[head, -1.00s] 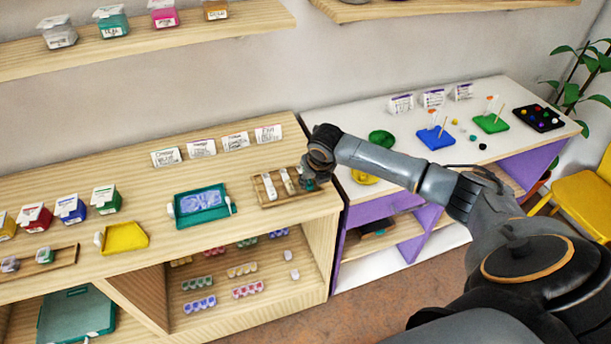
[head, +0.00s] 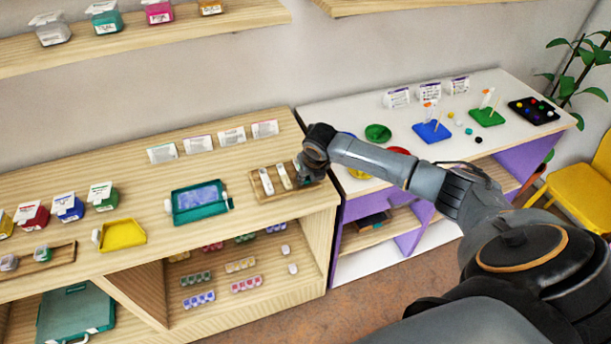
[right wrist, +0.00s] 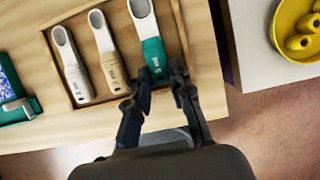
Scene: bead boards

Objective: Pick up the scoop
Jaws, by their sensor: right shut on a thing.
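Three scoops lie side by side in a shallow wooden tray (head: 255,188) on the wooden counter. In the right wrist view there is a white scoop (right wrist: 72,68) at left, a beige-handled scoop (right wrist: 110,62) in the middle and a teal-handled scoop (right wrist: 154,54) at right. My right gripper (right wrist: 163,79) is shut on the teal scoop's handle near its end, a finger on either side. In the head view my right gripper (head: 306,178) hides most of that scoop. The scoop appears to be still in the tray. My left gripper is not in view.
A teal tray (head: 176,207) and a yellow tray (head: 122,235) stand to the left on the counter. Label cards (head: 231,136) stand behind. A white table (head: 360,115) with a yellow bowl (right wrist: 275,38) is to the right, across a gap.

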